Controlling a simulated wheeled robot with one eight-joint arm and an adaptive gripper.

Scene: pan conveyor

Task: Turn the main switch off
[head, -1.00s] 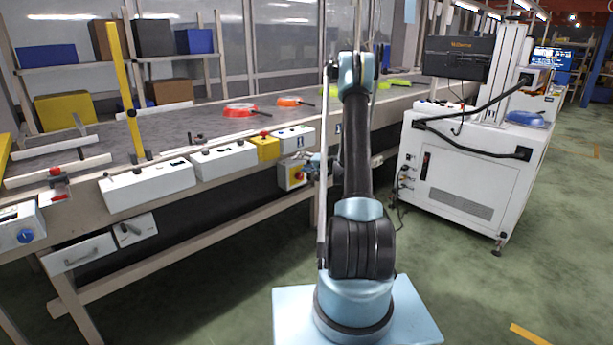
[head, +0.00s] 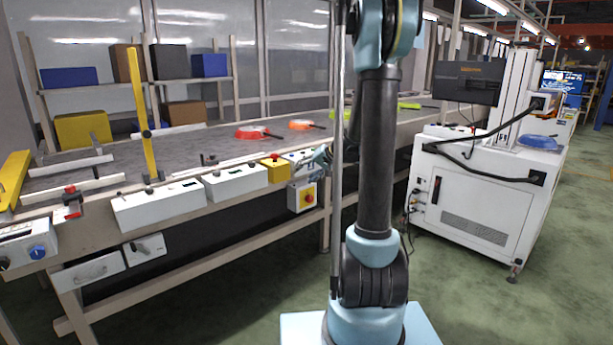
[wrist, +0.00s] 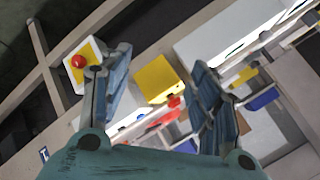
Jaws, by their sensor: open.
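In the wrist view the red knob (wrist: 78,62) shows at the upper left, outside and left of the left finger. My gripper (head: 322,155) is small and partly hidden by my arm in the head view, above and to the right of the switch. In the wrist view my gripper (wrist: 160,65) is open, with its fingers apart and nothing held. I cannot tell the knob's exact angle.
A yellow box with a red button (head: 275,168) sits on the conveyor edge above the switch; the yellow box (wrist: 156,78) shows between my fingers. White control boxes (head: 237,184) line the edge. A white machine cabinet (head: 480,205) stands at the right, with floor between.

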